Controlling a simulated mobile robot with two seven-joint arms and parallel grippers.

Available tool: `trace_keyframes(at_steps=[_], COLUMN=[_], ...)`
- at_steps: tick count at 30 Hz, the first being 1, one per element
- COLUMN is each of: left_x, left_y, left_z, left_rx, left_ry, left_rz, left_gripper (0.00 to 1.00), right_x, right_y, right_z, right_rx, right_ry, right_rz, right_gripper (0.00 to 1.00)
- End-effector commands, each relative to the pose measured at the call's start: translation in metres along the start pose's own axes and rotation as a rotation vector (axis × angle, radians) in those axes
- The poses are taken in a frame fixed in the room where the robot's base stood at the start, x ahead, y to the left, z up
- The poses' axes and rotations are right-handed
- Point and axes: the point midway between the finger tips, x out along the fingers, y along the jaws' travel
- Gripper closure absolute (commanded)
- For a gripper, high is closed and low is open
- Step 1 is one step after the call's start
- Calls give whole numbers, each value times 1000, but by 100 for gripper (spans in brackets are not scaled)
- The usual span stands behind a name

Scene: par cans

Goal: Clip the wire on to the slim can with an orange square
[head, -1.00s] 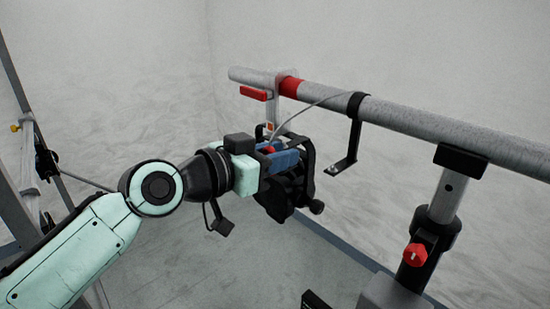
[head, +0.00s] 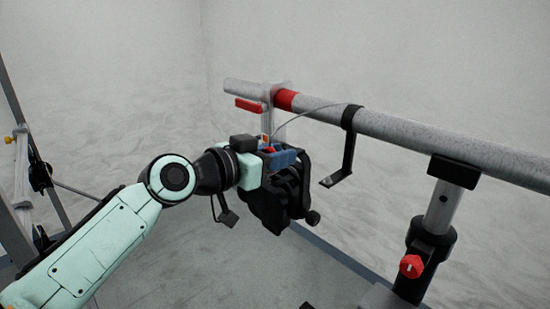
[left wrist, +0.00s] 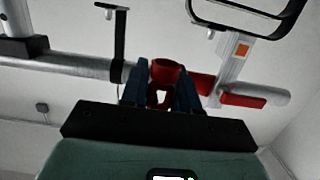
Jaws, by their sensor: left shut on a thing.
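The slim can is the black can (head: 272,208) that hangs under the bar (head: 400,132). Its pale hanger carries an orange square (left wrist: 242,50), clear in the left wrist view. My left gripper (head: 284,157) is in front of the can's upper part and hides some of it. Its blue fingers (left wrist: 161,92) are shut on a red clip (left wrist: 163,72). The grey wire (head: 318,107) runs from near the black bracket on the bar down to the gripper. Whether the clip touches the can, I cannot tell. My right gripper is not in view.
A red clamp handle (head: 249,105) and a red band (head: 286,99) are at the bar's left end. A black bracket (head: 348,145) hangs right of the can. A stand with a red knob (head: 411,266) supports the bar. A ladder-like frame (head: 22,190) stands at left.

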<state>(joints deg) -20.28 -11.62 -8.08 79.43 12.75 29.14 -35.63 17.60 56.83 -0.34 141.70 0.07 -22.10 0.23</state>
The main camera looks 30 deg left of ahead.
Motion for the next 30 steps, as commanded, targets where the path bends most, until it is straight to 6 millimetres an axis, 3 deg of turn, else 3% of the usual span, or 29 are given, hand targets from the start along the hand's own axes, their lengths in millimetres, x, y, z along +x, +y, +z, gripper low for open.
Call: trace_keyframes(at_steps=[30], left_x=[41], left_y=[-31], left_z=[-5], left_rx=[1], left_ry=[0], left_rz=[-1], left_gripper=[100], right_x=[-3], right_y=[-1], right_z=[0], right_rx=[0], right_ry=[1], right_rz=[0], right_gripper=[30])
